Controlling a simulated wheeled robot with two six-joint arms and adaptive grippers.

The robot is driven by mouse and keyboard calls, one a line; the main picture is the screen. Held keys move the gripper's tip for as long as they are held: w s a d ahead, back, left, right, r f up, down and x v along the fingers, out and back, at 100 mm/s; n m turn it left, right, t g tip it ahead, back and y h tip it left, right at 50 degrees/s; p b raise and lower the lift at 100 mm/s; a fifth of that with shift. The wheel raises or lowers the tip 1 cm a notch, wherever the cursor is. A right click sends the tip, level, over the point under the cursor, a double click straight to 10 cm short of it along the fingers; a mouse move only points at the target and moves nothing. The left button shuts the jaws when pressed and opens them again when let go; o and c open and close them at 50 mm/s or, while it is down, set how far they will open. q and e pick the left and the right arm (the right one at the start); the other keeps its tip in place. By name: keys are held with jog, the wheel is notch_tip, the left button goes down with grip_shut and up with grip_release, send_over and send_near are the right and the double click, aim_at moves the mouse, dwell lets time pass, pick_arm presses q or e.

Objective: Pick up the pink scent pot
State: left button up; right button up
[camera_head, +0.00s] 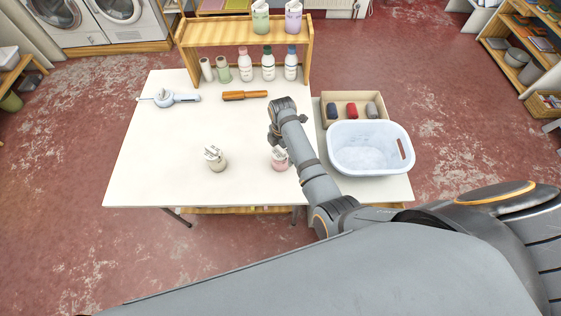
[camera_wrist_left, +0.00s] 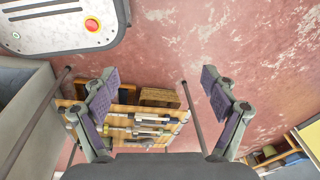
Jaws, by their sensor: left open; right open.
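The pink scent pot (camera_head: 280,159) stands near the front of the white table (camera_head: 140,140) in the head view, partly covered by my right arm. A similar pale beige pot (camera_head: 215,159) stands to its left. My right gripper (camera_head: 274,137) is above the table, just behind the pink pot in the picture; it is open and its fingers are small and hard to make out. My left gripper (camera_wrist_left: 160,82) is open and empty in the left wrist view, over the red floor away from the pots. It does not show in the head view.
A pale basket (camera_head: 370,148) and a box of rolled cloths (camera_head: 352,108) are on the right. Several bottles (camera_head: 268,65) stand under a wooden shelf (camera_head: 235,30) at the back. A brown-handled tool (camera_head: 245,95) lies before them. The table's left front is clear.

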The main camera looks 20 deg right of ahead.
jog(key=f+b, duration=0.4)
jog(key=b, duration=0.1)
jog(key=shift+w+a+f, duration=0.25)
jog(key=shift+w+f, duration=0.1)
jog(key=shift+f+b, duration=0.15)
jog(key=shift+b, duration=0.3)
jog(key=shift+r, duration=0.25)
pick_arm(q)
notch_tip(320, 180, down, 7)
jog(key=s, duration=0.1)
jog(key=shift+s, duration=0.25)
pick_arm(e)
jog(key=c, duration=1.3)
jog(key=shift+o, duration=0.2)
